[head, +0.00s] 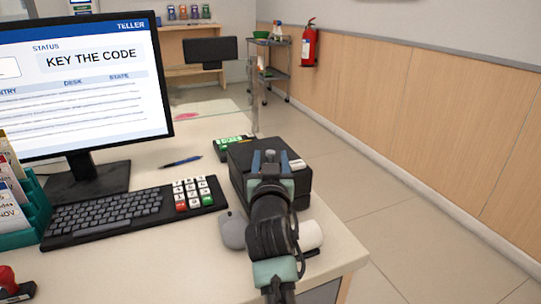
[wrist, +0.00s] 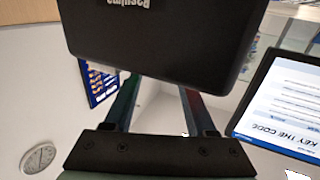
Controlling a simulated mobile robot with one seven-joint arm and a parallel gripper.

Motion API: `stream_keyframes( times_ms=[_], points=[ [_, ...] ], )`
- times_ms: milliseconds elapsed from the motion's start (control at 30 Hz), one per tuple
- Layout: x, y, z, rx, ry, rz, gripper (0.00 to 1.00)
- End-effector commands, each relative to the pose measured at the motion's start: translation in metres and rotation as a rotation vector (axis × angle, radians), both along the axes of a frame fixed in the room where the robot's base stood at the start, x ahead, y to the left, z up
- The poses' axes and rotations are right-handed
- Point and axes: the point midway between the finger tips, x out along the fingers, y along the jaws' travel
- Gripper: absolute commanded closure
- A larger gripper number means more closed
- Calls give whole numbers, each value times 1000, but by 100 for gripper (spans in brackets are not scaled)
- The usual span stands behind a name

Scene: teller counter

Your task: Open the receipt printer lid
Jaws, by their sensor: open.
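The receipt printer (head: 240,160) is a black box near the counter's right edge in the head view, with a small light-coloured patch at its right. Its top looks flat and shut; my gripper hides part of it. My gripper (head: 264,158) is at the printer's near side, its two fingers apart and pointing away from the head camera. Whether they touch it cannot be told. In the wrist view the fingers (wrist: 158,95) are apart with nothing visible between them. A dark box with an inverted label, seemingly the printer (wrist: 160,40), fills the top and hides the fingertips.
The monitor (head: 85,85) and keyboard (head: 110,210) stand to the left, with a keypad (head: 192,193) beside the keyboard. A grey mouse (head: 233,230) lies close to my arm. Open floor lies right.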

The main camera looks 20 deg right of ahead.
Motion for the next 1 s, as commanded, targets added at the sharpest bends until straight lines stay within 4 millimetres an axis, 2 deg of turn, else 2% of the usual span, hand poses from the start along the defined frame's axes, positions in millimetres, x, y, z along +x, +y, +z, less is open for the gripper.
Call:
stream_keyframes(
  times_ms=[100, 300, 700, 1000],
  points=[
    [15, -5, -1, -2, 1, 0, 44],
    [28, -10, 0, -2, 0, 1, 44],
    [32, -11, 0, -1, 0, 1, 44],
    [32, -11, 0, -1, 0, 1, 98]
  ],
)
